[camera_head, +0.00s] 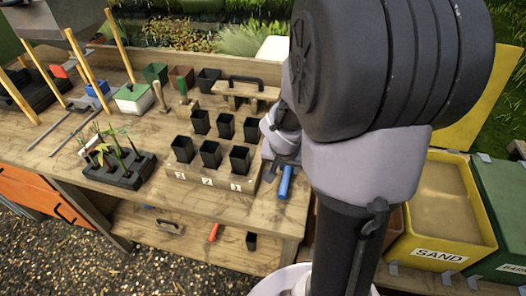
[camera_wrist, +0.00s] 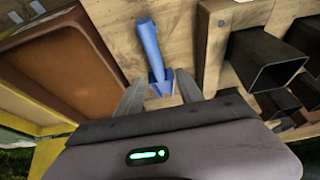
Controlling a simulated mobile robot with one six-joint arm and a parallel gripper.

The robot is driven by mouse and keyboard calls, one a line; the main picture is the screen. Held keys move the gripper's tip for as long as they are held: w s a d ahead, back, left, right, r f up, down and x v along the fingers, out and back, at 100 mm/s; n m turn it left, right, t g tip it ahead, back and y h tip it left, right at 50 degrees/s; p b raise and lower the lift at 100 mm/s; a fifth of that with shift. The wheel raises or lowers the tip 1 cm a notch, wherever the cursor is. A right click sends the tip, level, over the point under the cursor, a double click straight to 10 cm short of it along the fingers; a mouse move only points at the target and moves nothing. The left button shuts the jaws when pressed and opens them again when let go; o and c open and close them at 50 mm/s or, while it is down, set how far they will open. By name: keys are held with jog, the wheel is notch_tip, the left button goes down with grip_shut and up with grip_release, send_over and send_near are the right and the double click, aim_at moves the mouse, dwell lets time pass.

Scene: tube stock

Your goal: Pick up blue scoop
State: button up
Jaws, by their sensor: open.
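The blue scoop (camera_head: 286,182) lies on the wooden bench near its right end, beside the pot rack. In the wrist view the blue scoop (camera_wrist: 150,45) has its handle pointing away from my gripper, and its scoop end shows between the fingers. My gripper (camera_wrist: 160,85) is open, with one finger on each side of that end. I cannot tell how far above the bench the fingers are. In the head view my arm hides most of the gripper.
A wooden rack (camera_head: 210,189) with several black pots stands close left of the scoop. A brown container (camera_wrist: 75,60) is on its other side in the wrist view. A seedling tray (camera_head: 120,172) sits further left. A yellow sand bin (camera_head: 438,240) stands right of the bench.

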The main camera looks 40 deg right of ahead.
aim_at(287, 172)
jog(key=b+x, duration=0.1)
jog(key=x, duration=0.1)
jog(key=b+x, duration=0.1)
jog(key=x, duration=0.2)
jog(key=shift+s+d+f+b, duration=0.15)
jog(key=shift+f+b, duration=0.15)
jog(key=shift+b, duration=0.05)
jog(key=shift+d, duration=0.1)
jog(key=shift+r, duration=0.1)
jog(key=shift+c, duration=0.8)
grip_shut()
